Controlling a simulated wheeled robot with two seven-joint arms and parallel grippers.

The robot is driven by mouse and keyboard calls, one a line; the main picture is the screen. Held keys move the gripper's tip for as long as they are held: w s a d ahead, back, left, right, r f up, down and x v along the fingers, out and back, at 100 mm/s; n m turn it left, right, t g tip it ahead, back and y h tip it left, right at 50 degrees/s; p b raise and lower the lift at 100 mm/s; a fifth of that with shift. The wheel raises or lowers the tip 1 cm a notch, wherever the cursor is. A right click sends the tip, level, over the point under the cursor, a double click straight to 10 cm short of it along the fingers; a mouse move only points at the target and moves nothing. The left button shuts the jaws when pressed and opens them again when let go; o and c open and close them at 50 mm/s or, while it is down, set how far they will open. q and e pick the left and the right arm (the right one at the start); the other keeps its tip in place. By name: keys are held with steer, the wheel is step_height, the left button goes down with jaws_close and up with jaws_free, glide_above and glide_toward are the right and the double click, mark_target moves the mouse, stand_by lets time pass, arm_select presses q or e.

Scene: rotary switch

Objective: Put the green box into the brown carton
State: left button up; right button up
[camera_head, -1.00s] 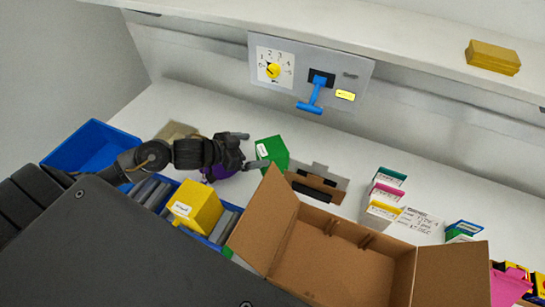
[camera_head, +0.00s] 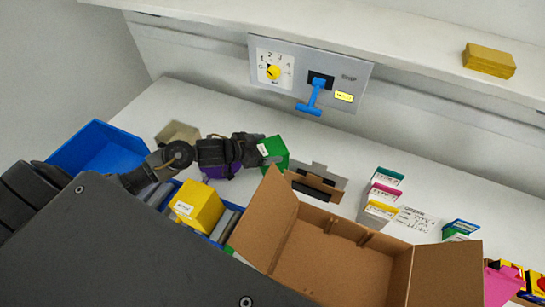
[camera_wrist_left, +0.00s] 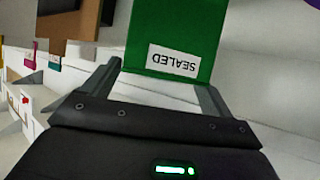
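The green box (camera_head: 276,153) stands on the white table in the head view, left of and behind the brown carton (camera_head: 268,222). It has a white label. In the left wrist view the green box (camera_wrist_left: 172,30) fills the top middle, with its "SEALED" label showing upside down. My left gripper (camera_head: 258,148) is at the box's left side. In the left wrist view my left gripper (camera_wrist_left: 160,88) is open, its fingers spread at either side of the box's near end. I cannot tell whether they touch it. The carton's flaps are open and its visible inside is empty. My right gripper is not in view.
A yellow box (camera_head: 197,205) sits in a blue bin left of the carton, and a purple object (camera_head: 222,171) lies under my left wrist. A switch panel (camera_head: 309,72) is behind.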

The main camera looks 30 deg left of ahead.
arm_select(q)
steer(key=c, duration=0.8)
steer(key=shift+r, duration=0.45)
steer(key=shift+c, duration=1.2)
step_height(320, 180, up, 12)
steer(key=p, duration=0.1)
steer(key=s+a+b, duration=0.1)
steer(key=s+a, duration=0.3)
steer(key=s, duration=0.3)
steer(key=s+a+b, duration=0.2)
steer(key=s+a, duration=0.3)
steer(key=s, duration=0.3)
steer(key=shift+s+f, duration=0.25)
steer(key=shift+f, duration=0.2)
steer(key=shift+a, duration=0.1)
